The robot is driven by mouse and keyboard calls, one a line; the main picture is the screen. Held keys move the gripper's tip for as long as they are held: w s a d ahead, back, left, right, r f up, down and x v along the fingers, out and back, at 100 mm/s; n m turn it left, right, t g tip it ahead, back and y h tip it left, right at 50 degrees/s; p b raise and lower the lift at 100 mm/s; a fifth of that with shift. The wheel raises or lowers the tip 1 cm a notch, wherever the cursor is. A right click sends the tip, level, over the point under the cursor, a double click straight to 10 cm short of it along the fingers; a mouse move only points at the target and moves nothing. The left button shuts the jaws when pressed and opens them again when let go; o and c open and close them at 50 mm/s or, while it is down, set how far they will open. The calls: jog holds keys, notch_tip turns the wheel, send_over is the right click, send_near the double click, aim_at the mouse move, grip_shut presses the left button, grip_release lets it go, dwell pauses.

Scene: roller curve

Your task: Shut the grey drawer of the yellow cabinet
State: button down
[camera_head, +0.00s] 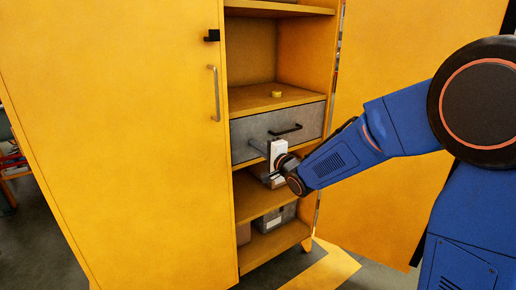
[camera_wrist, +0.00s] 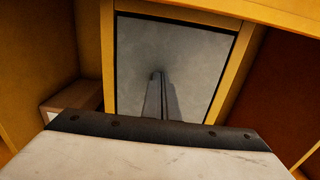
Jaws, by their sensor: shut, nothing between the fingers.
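The yellow cabinet (camera_head: 245,207) stands with its left door closed and its right door swung open. The grey drawer (camera_head: 245,131) sits between its shelves, with a black bar handle (camera_head: 285,130) on the front. The drawer front looks about level with the cabinet frame; any small gap is hard to tell. My gripper (camera_head: 252,146) is shut and empty, its fingers pointing at the drawer front, left of and below the handle. In the wrist view the fingertips (camera_wrist: 158,76) are at or close to the grey front (camera_wrist: 185,50); contact cannot be told. The handle is hidden there.
A small yellow round object (camera_head: 276,94) lies on the shelf above the drawer. Boxes, including a grey one (camera_head: 276,219), stand on the shelves below. The open right door (camera_head: 365,190) stands behind my arm. A yellow strip (camera_head: 325,270) marks the floor.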

aim_at(250, 159)
jog(key=shift+w, duration=0.1)
jog(key=x, duration=0.4)
jog(key=shift+w+r, duration=0.1)
jog(key=shift+r, duration=0.1)
jog(key=shift+a, duration=0.1)
